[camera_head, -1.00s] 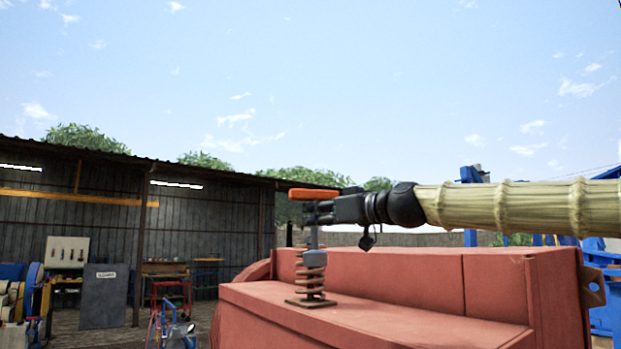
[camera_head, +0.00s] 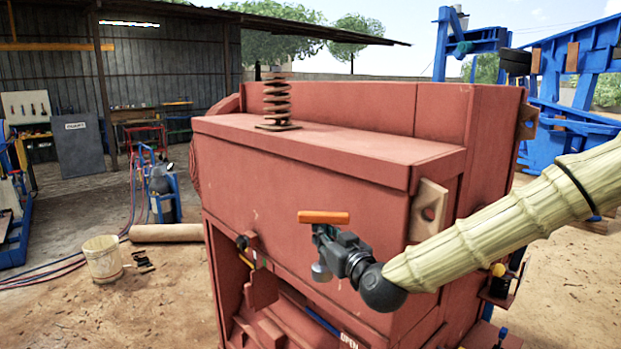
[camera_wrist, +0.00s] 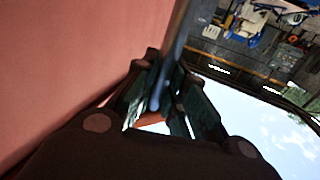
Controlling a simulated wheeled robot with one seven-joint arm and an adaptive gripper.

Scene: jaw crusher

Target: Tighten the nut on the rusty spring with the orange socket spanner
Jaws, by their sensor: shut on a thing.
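The orange socket spanner (camera_head: 324,217) is in my gripper (camera_head: 322,234), its orange handle on top and its grey socket end (camera_head: 321,271) hanging below. My gripper is shut on its shaft, in front of the red crusher's face, below and right of the spring and apart from it. In the wrist view my gripper (camera_wrist: 160,98) closes around the grey shaft (camera_wrist: 178,40), with a bit of orange handle between the fingers. The rusty spring (camera_head: 277,103) stands upright on the crusher's top ledge. Its nut is too small to make out clearly.
The red crusher body (camera_head: 300,165) fills the middle, with a bracket plate (camera_head: 428,210) near my arm. Blue framework (camera_head: 570,110) stands at right. Ground at front left is mostly clear.

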